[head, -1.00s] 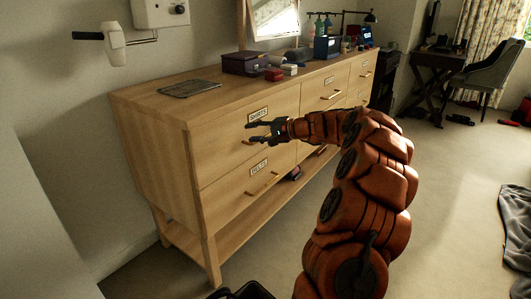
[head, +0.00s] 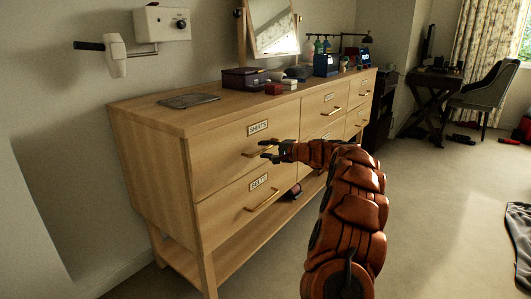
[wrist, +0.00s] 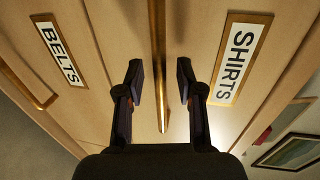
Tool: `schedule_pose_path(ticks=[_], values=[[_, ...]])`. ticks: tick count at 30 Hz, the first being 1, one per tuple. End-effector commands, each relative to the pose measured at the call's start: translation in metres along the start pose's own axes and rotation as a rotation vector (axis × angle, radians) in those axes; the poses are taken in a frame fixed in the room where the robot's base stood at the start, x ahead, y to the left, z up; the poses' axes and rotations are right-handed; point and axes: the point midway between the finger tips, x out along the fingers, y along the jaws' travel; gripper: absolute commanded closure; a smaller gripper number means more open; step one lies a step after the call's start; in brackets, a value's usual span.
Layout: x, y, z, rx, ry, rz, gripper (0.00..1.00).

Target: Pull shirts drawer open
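The shirts drawer (head: 215,157) is the upper left front of a light wood dresser and looks shut, flush with its frame. Its "SHIRTS" label (head: 258,128) sits above a brass bar handle (head: 251,154). My gripper (head: 268,151) is at the right part of that handle, below the label. In the wrist view my gripper (wrist: 160,82) has its two dark fingers apart, one on each side of the shirts handle (wrist: 157,40). Gaps show between the fingers and the bar. The "SHIRTS" label (wrist: 236,62) is to the right there.
The belts drawer (head: 225,212) with its own handle (head: 263,200) lies directly below. Boxes, including a dark purple one (head: 243,78), and a mirror (head: 272,28) stand on the dresser top. Open carpet (head: 440,215) lies to the right, with a dark cloth (head: 518,235) at the edge.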

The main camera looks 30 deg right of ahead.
Motion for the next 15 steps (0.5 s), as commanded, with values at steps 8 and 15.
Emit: schedule_pose_path(ticks=[8, 15], values=[[0.0059, -0.0009, 0.0004, -0.001, 0.000, 0.000, 0.63], [0.0057, -0.0005, 0.0002, -0.001, 0.000, 0.000, 0.78]])
